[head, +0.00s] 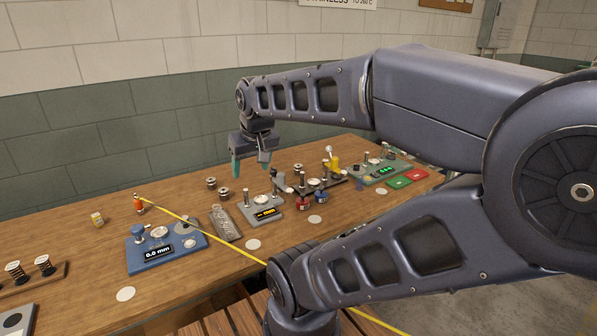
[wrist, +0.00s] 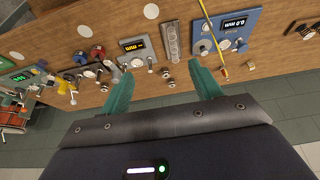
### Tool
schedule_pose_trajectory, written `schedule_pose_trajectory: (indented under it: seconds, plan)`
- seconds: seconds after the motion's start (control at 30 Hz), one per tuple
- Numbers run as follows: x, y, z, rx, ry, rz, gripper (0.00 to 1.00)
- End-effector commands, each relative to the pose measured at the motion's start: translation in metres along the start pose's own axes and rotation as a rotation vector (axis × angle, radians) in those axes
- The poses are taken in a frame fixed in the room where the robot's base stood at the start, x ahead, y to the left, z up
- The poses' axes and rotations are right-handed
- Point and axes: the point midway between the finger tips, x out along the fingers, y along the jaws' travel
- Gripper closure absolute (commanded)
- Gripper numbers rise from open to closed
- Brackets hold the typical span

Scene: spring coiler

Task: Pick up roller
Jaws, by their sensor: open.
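Two small dark, spool-like pieces (head: 211,183) stand on the wooden bench in the head view. They look like rollers, but I cannot tell for sure which piece is the roller. They also show in the wrist view (wrist: 169,83), between and beyond the fingertips. My gripper (head: 250,169) has teal fingers and points down. It is open and empty, above the back of the bench. In the wrist view my gripper (wrist: 161,66) has its fingers spread wide, apart from every piece.
A blue gauge (head: 165,250) reading 0.0 mm, a grey plate (head: 225,223), a grey gauge (head: 262,209) and a green device (head: 385,171) stand along the bench. A yellow strip (head: 215,237) crosses the bench. A spring rack (head: 36,275) is at left.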

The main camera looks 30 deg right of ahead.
Motion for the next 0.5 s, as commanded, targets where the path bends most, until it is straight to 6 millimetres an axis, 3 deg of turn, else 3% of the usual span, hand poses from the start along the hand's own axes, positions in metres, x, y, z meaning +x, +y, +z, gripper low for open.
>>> schedule_pose_trajectory:
  seconds: [0.3,0.5]
  plan:
    - [0.0,0.001,-0.004,0.008,-0.002,-0.002,0.36]
    - [0.004,0.012,-0.037,0.087,-0.019,-0.016,0.36]
